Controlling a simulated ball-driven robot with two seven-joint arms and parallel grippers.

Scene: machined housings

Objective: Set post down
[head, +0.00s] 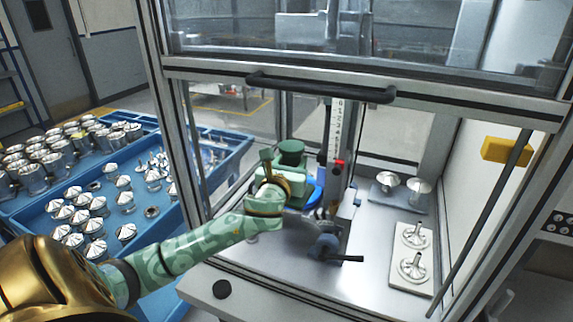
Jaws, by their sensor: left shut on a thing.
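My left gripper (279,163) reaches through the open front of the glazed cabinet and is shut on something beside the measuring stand. The post in its jaws cannot be made out clearly; the gripper's green body hides most of that spot. A dark green round-topped piece (291,147) shows at the jaws, and I cannot tell whether it is part of the gripper. The measuring stand (338,135) has an upright white scale with a red marker. A blue round part (316,190) shows just right of the gripper. My right gripper is out of view.
A pale tray (398,262) with two metal parts lies at the cabinet's right, and two more parts stand on a grey plate (385,204) behind. A dark clamp lever (340,257) juts forward. Blue bins (225,172) of parts stand left. The raised sash handle (320,88) crosses above.

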